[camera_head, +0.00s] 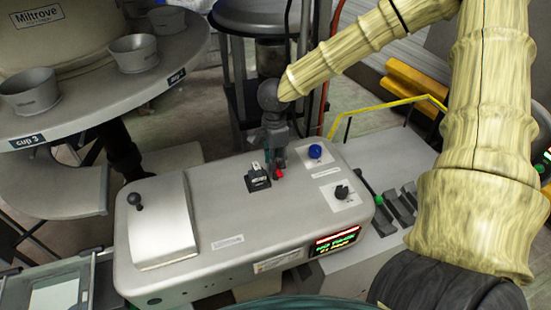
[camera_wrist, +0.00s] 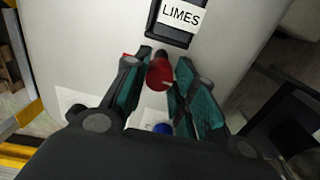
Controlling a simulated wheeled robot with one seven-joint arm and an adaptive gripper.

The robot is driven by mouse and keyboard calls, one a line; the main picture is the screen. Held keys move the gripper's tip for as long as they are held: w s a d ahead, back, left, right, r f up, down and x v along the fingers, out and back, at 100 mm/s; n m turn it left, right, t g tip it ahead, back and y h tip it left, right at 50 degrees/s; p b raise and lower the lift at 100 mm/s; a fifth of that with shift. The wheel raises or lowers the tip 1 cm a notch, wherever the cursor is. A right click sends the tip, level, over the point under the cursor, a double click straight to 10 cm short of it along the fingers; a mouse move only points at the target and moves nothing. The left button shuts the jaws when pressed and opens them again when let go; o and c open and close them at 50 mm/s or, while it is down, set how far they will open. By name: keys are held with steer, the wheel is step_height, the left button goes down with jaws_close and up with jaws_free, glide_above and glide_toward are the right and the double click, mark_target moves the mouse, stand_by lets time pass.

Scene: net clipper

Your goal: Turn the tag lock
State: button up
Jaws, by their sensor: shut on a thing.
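The tag lock appears to be a small red knob (camera_wrist: 159,74) on the grey machine top, next to a black tag holder (camera_wrist: 172,22) with a white card reading "LIMES". In the head view the red knob (camera_head: 279,174) shows only in part, just right of the black holder (camera_head: 258,178). My gripper (camera_wrist: 163,68) reaches down with its teal-padded fingers on either side of the red knob, shut on it. In the head view my gripper (camera_head: 275,160) comes down from behind the machine. The knob's exact angle is hard to read.
The machine housing (camera_head: 215,215) also carries a blue button (camera_head: 315,151), a black dial (camera_head: 342,191), a lit display (camera_head: 336,241) and a silver lid (camera_head: 162,220) with a black knob. A yellow rail (camera_head: 385,106) stands behind. Cups sit on a round table (camera_head: 110,100) at left.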

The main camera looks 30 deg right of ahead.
steer(key=shift+r+m+p, duration=0.1)
steer(key=shift+m+p, duration=0.2)
steer(key=m+p, duration=0.1)
steer(key=m, duration=0.1)
steer(key=shift+m+p, duration=0.35)
steer(key=shift+m, duration=0.05)
steer(key=m+p, duration=0.1)
steer(key=m, duration=0.4)
steer(key=shift+w+p, duration=0.15)
steer(key=shift+p, duration=0.15)
steer(key=m, duration=0.5)
steer(key=shift+d+m+t, duration=0.1)
steer(key=shift+m+t, duration=0.2)
steer(key=shift+m, duration=1.9)
steer(key=shift+w+r, duration=0.1)
steer(key=o, duration=1)
steer(key=shift+o, duration=0.2)
